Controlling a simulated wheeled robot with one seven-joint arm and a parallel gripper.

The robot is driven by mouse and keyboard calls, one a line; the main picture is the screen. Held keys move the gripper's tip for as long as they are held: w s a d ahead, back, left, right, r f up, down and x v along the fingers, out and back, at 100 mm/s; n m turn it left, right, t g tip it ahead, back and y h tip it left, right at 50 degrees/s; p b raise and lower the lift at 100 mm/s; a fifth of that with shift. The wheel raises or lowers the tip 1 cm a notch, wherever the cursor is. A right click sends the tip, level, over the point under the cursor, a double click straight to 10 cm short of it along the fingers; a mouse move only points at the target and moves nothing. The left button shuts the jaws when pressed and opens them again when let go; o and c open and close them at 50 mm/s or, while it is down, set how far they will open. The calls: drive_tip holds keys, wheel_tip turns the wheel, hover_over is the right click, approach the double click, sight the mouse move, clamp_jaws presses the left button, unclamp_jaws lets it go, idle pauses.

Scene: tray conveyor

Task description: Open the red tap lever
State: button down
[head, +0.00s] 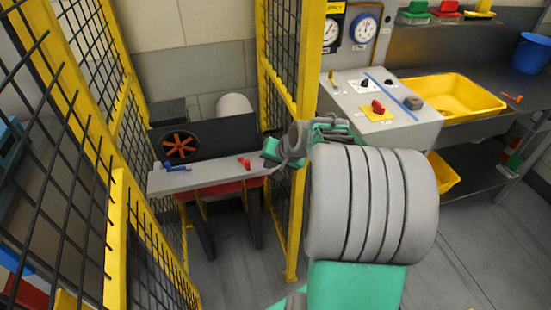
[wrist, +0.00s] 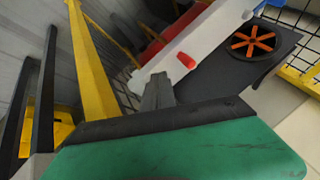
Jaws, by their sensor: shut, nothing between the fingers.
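The red tap lever (head: 244,162) sits on the front of a long light grey beam (head: 205,178) inside the yellow-framed cage. In the wrist view the red lever (wrist: 186,60) shows just beyond and to the right of my fingertips. My gripper (head: 270,151) is at the beam's right end, close to the red lever, with a gap visible between them. In the wrist view my gripper (wrist: 158,90) has its fingers together and empty. A blue lever (head: 177,167) is farther left on the same beam; it also shows in the wrist view (wrist: 247,14).
A dark box with an orange-spoked wheel (head: 180,145) stands behind the beam. A yellow mesh-cage post (head: 300,120) stands close beside my arm. To the right are a grey console with a red switch (head: 378,106) and a bench with a yellow bin (head: 455,95).

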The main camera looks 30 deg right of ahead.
sight(246, 168)
drive_tip(key=w+a, duration=0.3)
drive_tip(key=shift+w+f+p, duration=0.15)
drive_tip(key=shift+f+p, duration=0.2)
drive_tip(key=a+m+b, duration=0.1)
drive_tip(key=a, duration=0.1)
drive_tip(key=shift+a+h, duration=0.35)
drive_tip(key=shift+h, duration=0.05)
drive_tip(key=shift+d, duration=0.15)
